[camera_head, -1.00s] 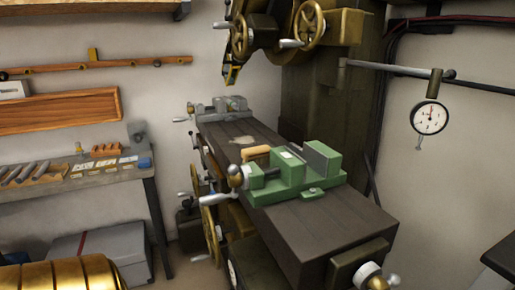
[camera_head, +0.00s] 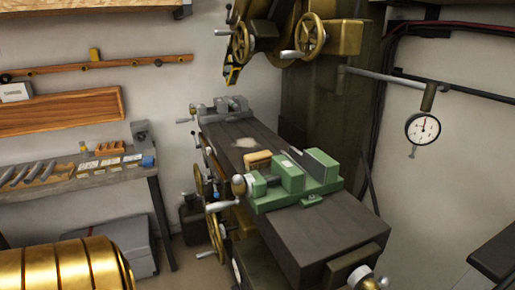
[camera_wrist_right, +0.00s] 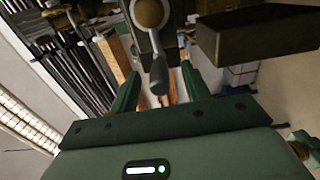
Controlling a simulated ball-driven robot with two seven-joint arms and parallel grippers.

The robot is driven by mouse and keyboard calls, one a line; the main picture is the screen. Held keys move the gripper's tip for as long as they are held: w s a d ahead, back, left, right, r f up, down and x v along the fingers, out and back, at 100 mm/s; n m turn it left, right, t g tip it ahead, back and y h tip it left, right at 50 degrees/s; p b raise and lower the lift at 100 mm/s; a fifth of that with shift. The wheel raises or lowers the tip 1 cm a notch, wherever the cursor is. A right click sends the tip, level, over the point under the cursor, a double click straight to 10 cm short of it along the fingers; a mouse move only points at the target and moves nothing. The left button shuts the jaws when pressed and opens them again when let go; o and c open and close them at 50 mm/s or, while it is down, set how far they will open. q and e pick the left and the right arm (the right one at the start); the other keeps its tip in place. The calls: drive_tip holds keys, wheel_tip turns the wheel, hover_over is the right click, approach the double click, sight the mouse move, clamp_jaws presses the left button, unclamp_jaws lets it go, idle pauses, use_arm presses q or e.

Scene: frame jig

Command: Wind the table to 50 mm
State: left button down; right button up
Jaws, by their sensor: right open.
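The long dark machine table (camera_head: 330,240) runs from the back toward the lower right in the head view. A crank with a brass hub and pale handle (camera_head: 362,275) sits at its near end, cut by the bottom edge. In the right wrist view, a crank handle (camera_wrist_right: 157,72) hangs from a brass hub (camera_wrist_right: 148,12), in line with the gap between my right gripper's fingers. My right gripper (camera_wrist_right: 160,88) is open; I cannot tell whether it touches the handle. No table scale is readable. My left gripper is out of view.
A green vise (camera_head: 290,180) is on the table, a wooden block (camera_head: 257,158) beside it and a grey vise (camera_head: 225,107) at the far end. A dial gauge (camera_head: 422,128) hangs from an arm at right. A workbench (camera_head: 75,175) with tools stands at left.

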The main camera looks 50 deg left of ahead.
drive_tip(key=shift+w+a, duration=0.1)
drive_tip(key=shift+a, duration=0.3)
drive_tip(key=shift+r+p, duration=0.1)
drive_tip(key=shift+p, duration=0.2)
clamp_jaws()
idle(0.3)
